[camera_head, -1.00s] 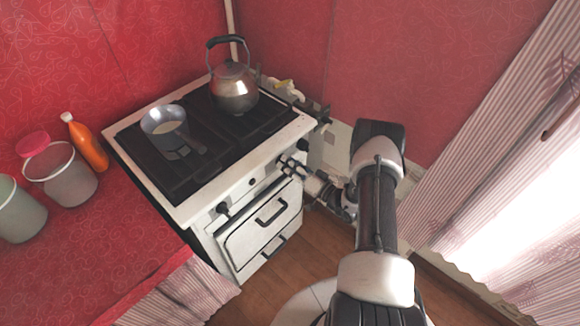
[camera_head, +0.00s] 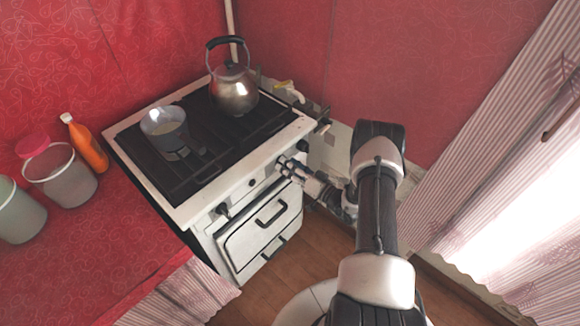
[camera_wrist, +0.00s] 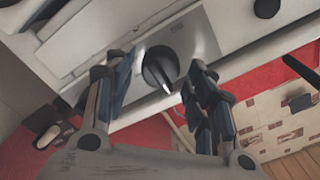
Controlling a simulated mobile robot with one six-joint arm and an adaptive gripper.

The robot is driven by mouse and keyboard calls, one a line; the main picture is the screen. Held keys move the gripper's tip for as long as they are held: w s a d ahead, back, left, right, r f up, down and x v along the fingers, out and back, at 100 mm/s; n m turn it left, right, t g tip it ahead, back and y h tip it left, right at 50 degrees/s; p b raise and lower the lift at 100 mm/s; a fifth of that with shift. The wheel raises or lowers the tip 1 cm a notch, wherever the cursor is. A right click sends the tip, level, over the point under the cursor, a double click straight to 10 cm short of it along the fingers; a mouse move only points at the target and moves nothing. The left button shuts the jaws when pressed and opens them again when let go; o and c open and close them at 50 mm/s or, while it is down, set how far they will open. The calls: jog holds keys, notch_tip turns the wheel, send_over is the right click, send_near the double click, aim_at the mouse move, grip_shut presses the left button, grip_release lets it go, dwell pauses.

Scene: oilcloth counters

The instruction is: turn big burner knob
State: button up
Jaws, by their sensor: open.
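The burner knob (camera_wrist: 160,68) is black with a raised grip bar and sits on a pale metal plate on the stove's front panel. In the wrist view its bar is tilted, with a light pointer end towards the lower right. My gripper (camera_wrist: 154,84) is open, with one finger on each side of the knob. I cannot tell whether the fingers touch it. In the head view my gripper (camera_head: 286,168) is at the right part of the white stove's front (camera_head: 237,190), and hides the knob there.
A steel kettle (camera_head: 233,90) and a grey pot (camera_head: 163,128) stand on the black stove top. Another knob (camera_head: 222,209) is at the front panel's left. An orange bottle (camera_head: 85,145) and two bins (camera_head: 62,180) (camera_head: 18,215) stand on the red counter at left.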

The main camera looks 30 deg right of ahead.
jog(key=shift+s, duration=0.1)
jog(key=v, duration=1.2)
